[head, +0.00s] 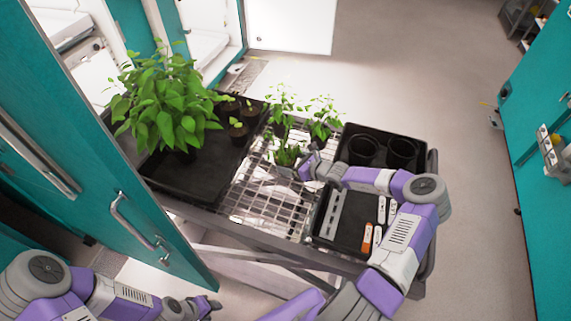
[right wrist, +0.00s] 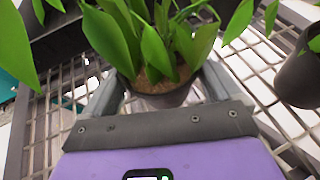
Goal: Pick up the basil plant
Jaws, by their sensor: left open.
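The basil plant (head: 287,156), low with broad upright green leaves, stands in a small dark pot on the wire rack of the cart. In the right wrist view the basil plant (right wrist: 150,45) rises from brown soil, and its pot (right wrist: 160,97) is between the two fingers. My right gripper (head: 300,168) is at the pot; its fingers (right wrist: 160,80) lie on either side of it. I cannot tell whether they press on the pot. My left gripper (head: 207,305) is open and empty, low in front of the teal door, away from the plants.
A large bushy plant (head: 168,105) stands in the black tray (head: 170,182) at left. Taller thin plants (head: 323,118) stand just behind the basil. Small pots (head: 238,130) are beside them. A black tray with labels (head: 330,232) lies at right. An open teal door (head: 90,140) borders the left.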

